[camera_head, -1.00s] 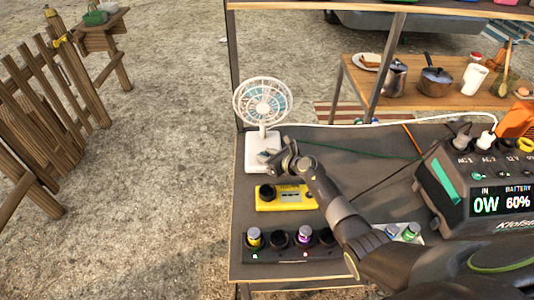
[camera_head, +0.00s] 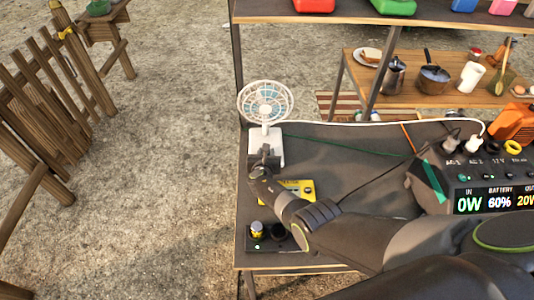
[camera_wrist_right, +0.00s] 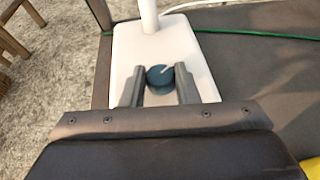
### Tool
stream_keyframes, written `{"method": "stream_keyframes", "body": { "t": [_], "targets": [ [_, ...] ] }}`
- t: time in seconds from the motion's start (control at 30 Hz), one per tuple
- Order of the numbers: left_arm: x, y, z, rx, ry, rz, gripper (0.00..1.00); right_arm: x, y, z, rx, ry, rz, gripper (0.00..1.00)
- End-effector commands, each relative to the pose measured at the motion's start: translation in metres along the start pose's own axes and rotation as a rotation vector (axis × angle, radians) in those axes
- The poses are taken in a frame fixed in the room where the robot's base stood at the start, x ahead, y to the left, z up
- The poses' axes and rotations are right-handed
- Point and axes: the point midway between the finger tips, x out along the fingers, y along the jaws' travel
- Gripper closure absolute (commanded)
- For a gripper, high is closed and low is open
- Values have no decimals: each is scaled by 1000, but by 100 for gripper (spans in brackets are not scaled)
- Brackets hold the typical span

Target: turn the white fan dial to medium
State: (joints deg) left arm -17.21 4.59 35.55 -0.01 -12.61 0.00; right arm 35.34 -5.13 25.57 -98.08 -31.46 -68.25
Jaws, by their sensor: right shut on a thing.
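The white fan (camera_head: 266,103) stands upright at the back left of the dark table, its round cage facing forward. Its white base (camera_wrist_right: 122,66) carries a dark blue round dial (camera_wrist_right: 160,79) with a light pointer mark aimed toward the upper right in the right wrist view. My right gripper (camera_wrist_right: 160,90) is shut on the dial, one finger on each side of it. In the head view my right gripper (camera_head: 264,160) covers the front of the base and hides the dial. My left gripper is in neither view.
A yellow box (camera_head: 300,190) and a black socket strip (camera_head: 268,245) lie in front of the fan, partly under my right arm. A power station (camera_head: 480,185) stands at the right, its display reading 0W in and 60% battery. A green cable (camera_head: 340,147) crosses the table.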

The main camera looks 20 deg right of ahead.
Motion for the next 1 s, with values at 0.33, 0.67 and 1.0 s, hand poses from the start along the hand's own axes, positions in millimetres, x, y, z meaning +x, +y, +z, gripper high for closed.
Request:
{"method": "stream_keyframes", "body": {
  "t": [0.33, 0.67, 1.0],
  "targets": [
    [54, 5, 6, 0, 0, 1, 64, 5, 7, -4, 122, -5, -287, 95],
    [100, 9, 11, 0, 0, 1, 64, 6, 9, -3, 202, -5, -482, 95],
    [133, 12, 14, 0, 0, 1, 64, 6, 9, 1, 252, -6, -603, 95]
  ]
}}
